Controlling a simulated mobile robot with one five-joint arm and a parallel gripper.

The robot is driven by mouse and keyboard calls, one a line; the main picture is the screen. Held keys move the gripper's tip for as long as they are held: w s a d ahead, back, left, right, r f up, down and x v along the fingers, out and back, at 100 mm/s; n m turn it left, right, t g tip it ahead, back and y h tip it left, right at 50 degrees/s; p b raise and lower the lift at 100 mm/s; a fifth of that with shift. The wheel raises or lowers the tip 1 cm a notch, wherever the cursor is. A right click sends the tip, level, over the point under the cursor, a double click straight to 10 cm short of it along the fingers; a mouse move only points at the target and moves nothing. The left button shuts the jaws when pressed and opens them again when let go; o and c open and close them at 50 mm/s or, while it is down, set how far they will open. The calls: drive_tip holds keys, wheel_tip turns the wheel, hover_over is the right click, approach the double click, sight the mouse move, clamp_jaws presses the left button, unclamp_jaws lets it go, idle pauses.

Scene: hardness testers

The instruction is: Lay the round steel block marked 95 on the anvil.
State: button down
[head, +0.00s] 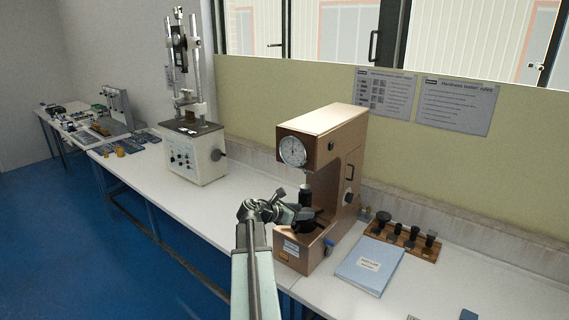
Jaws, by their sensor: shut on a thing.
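The copper-brown hardness tester (337,150) stands on the white bench, with a round dial (293,151) on its head. Its dark anvil (306,227) is low in the open throat, below the dark indenter holder (305,194). My gripper (304,213) reaches in from the front left, at the throat close to the anvil. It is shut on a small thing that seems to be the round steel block. My gripper hides most of it and its mark cannot be read. I cannot tell whether it touches the anvil.
A blue booklet (369,266) lies right of the tester, before a wooden rack (404,239) of dark fittings. A taller test stand (190,145) is at the back left. The bench between the two machines (235,195) is clear. A wall rises behind.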

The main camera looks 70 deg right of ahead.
sight(305, 190)
drive_tip(key=w+r+n+t+h+p, duration=0.2)
drive_tip(key=w+r+t+p, duration=0.1)
drive_tip(key=w+r, duration=0.35)
drive_tip(key=d+r+b+x, duration=0.1)
drive_tip(key=r+x, duration=0.1)
drive_tip(key=x, duration=0.8)
drive_tip(key=shift+s+d+n, duration=0.15)
drive_tip(key=shift+d+n, duration=0.1)
drive_tip(key=shift+n, duration=0.05)
drive_tip(key=shift+a+f, duration=0.1)
idle(0.5)
drive_tip(key=c, duration=0.6)
unclamp_jaws()
drive_tip(key=shift+o, duration=0.2)
drive_tip(key=shift+c, duration=1)
